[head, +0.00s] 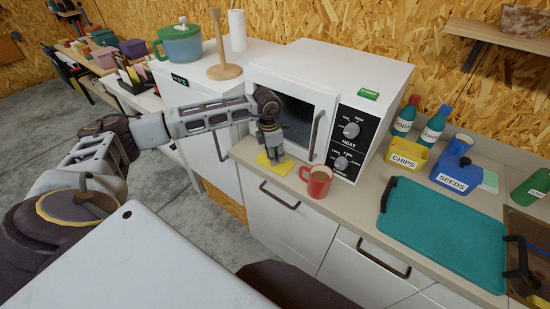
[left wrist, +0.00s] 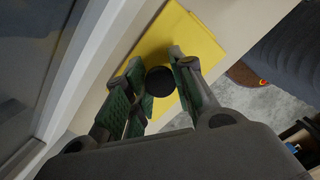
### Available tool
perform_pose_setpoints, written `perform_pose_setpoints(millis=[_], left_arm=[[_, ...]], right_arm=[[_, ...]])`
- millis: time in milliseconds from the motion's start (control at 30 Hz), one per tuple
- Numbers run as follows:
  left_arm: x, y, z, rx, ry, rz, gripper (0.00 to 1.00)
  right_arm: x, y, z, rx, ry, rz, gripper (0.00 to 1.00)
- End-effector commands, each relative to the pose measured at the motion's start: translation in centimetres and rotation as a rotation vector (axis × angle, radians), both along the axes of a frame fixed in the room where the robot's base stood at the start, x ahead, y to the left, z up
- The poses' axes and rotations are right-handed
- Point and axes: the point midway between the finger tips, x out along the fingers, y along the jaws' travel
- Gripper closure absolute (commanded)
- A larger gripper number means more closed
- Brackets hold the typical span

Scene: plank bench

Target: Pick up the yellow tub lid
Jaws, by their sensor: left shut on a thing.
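The yellow tub lid (head: 284,168) is a flat yellow square with a round black knob, at the counter's front edge before the microwave. It also shows in the left wrist view (left wrist: 188,42). My left gripper (head: 271,153) points down over it. In the left wrist view its two green-padded fingers (left wrist: 160,84) are on either side of the black knob (left wrist: 160,80), shut on it. I cannot tell whether the lid rests on the counter or is just above it. My right gripper is not in view.
A red mug (head: 318,183) stands close to the right of the lid. The white microwave (head: 295,88) is right behind it. A teal tray (head: 440,228), a yellow chips tub (head: 408,157) and a blue seeds tub (head: 454,176) are farther right. Wooden paper-towel holder (head: 222,50) stands behind left.

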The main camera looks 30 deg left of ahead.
Motion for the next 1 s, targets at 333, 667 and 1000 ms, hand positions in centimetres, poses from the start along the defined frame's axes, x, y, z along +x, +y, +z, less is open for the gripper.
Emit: perform_pose_setpoints(millis=[333, 667, 1000], left_arm=[[0.1, 0.0, 2.4, 0.0, -0.003, -0.001, 0.98], [0.1, 0.0, 8.2, -0.001, -0.005, -0.001, 0.98], [0.1, 0.0, 14.7, 0.0, -0.004, -0.001, 0.98]], right_arm=[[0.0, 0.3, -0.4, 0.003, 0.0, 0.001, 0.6], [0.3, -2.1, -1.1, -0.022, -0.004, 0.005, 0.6], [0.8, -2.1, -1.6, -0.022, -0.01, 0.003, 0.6]])
